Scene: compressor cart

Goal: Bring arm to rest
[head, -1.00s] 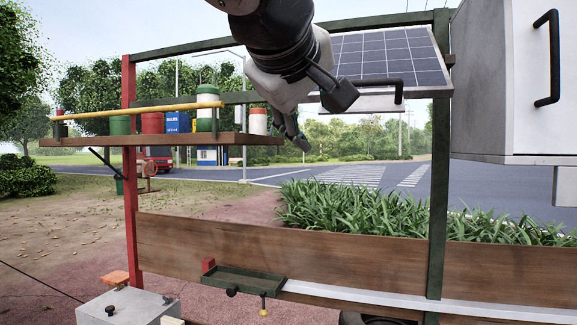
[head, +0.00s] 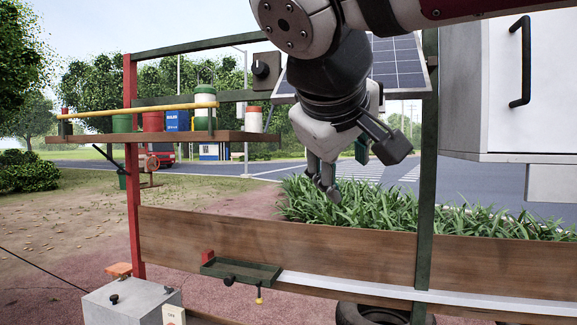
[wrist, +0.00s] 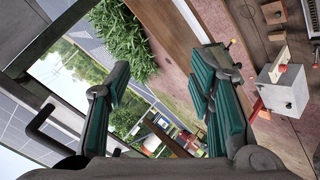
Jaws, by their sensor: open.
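My gripper (head: 355,168) hangs from my arm in the upper right of the head view, in front of the solar panel and the grass. Its fingers point down and it holds nothing. In the wrist view my gripper (wrist: 160,100) shows two fingers with green pads, spread wide apart with free space between them. The black handle below the solar panel is not seen in the head view, where my arm covers that area.
A shelf (head: 180,137) with cans and a yellow rail stands at left. A white cabinet (head: 480,90) is at right. The solar panel (head: 400,65) is behind my arm. A green tray (head: 240,271), a wooden board (head: 270,237) and a grey box (head: 130,302) are lower down.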

